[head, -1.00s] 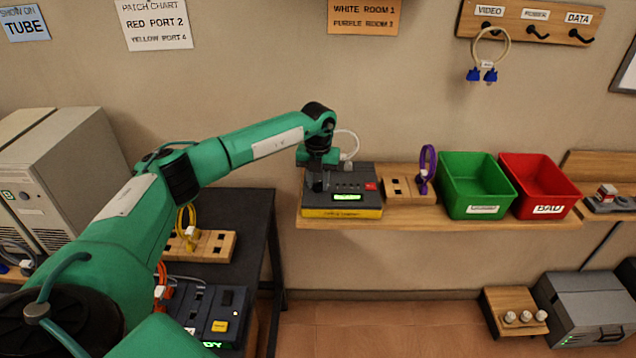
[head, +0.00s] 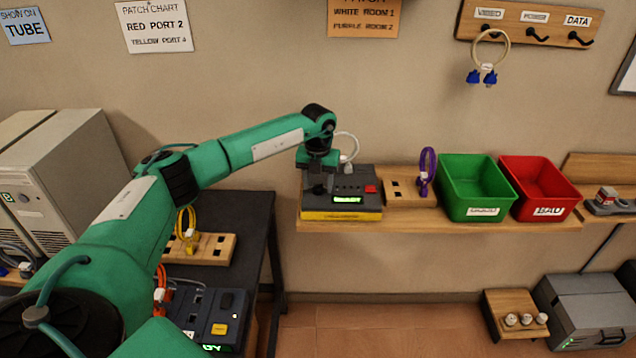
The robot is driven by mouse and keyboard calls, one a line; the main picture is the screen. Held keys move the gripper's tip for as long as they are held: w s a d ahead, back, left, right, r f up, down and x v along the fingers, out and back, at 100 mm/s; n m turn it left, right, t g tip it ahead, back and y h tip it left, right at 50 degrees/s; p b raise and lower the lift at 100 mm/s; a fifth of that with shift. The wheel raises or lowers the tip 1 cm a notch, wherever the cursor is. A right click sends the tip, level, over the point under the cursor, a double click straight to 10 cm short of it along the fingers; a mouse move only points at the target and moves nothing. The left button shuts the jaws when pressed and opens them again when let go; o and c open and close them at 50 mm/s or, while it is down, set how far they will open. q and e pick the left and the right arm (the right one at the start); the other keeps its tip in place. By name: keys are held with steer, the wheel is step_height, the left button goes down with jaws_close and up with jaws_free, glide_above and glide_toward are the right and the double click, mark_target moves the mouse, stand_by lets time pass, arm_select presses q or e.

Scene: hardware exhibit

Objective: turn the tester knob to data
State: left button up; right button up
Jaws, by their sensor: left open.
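The tester (head: 369,199) is a dark grey box with a yellow front strip, standing on the wooden shelf. Its dark knob (head: 320,189) is at the left of its top face, and a red button (head: 370,189) is at the right. Its small green display is lit, but the text is too blurred to read surely. The knob's pointing direction is too small to tell. My left gripper (head: 317,174) is open, pointing down at the knob; its fingers are dark and hard to separate from the tester, so contact cannot be told. My right gripper is not in view.
A white cable (head: 347,146) rises behind the tester. Right of it are a wooden socket block (head: 404,199) with a purple cable, a green bin (head: 447,196) and a red bin (head: 518,199). A dark table (head: 257,215) with another device stands at the lower left.

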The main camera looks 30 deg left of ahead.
mark_target(319, 185)
arm_select(q)
step_height(319, 185, up, 14)
steer(key=b, duration=0.3)
steer(key=shift+d+f, duration=0.1)
steer(key=shift+f, duration=0.05)
stand_by(0.4)
